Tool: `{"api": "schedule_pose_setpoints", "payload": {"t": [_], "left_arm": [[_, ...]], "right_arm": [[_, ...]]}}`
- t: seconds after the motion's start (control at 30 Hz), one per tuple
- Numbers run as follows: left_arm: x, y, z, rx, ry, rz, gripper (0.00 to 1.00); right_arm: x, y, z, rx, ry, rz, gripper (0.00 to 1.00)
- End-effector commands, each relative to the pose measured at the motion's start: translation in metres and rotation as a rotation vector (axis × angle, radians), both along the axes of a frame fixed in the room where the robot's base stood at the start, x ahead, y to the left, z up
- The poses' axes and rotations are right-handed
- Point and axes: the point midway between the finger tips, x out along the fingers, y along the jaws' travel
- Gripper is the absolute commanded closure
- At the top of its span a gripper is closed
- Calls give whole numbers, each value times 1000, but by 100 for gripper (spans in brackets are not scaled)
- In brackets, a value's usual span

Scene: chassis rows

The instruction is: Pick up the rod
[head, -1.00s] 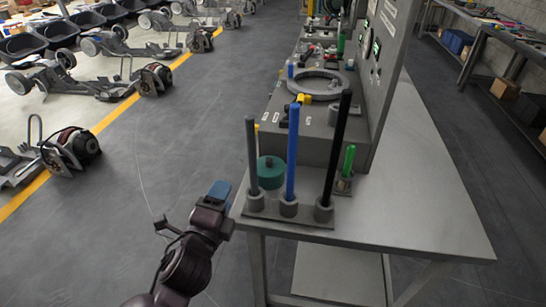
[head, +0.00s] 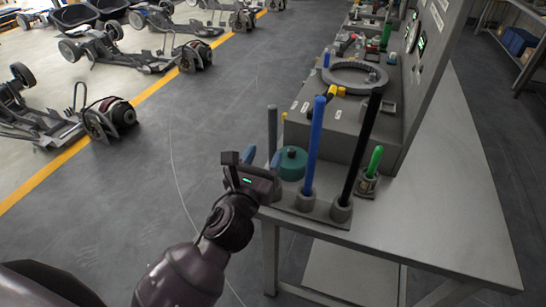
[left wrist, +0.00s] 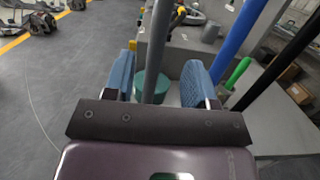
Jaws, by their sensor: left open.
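Three upright rods stand in a row of sockets in a grey holder (head: 322,213) on the table corner: a grey rod (head: 272,130), a blue rod (head: 314,140) and a black rod (head: 362,145). My left gripper (head: 262,160) is at the grey rod, on the left end of the row. In the left wrist view its two blue fingers (left wrist: 158,82) are open, with the grey rod (left wrist: 158,50) between them and gaps at both sides. The blue rod (left wrist: 235,40) stands just outside the right finger. The grey rod's lower part is hidden by the gripper. My right gripper is not in view.
A green round container (head: 291,164) stands close behind the grey rod. A green-handled tool (head: 375,158) is right of the black rod. A grey console (head: 345,120) is behind. The tabletop (head: 440,200) on the right is clear; open floor lies left.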

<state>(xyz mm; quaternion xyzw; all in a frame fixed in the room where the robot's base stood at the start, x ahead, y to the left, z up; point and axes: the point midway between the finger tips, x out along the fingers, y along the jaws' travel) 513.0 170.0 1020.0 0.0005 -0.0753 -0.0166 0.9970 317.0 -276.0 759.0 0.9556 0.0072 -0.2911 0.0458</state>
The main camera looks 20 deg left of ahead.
Motion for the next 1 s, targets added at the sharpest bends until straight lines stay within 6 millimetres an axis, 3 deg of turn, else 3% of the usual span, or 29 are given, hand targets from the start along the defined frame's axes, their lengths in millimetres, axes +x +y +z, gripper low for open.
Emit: {"api": "schedule_pose_setpoints", "payload": {"t": [0.1,0.43,0.7,1.0], "left_arm": [[17,-1,4,-1,-2,-1,49],[40,-1,8,-4,-1,-1,49],[74,0,17,-4,-1,-1,49],[83,0,18,-4,1,-2,49]], "right_arm": [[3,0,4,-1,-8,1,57],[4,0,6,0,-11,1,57],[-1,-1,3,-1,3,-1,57],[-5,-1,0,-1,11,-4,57]]}}
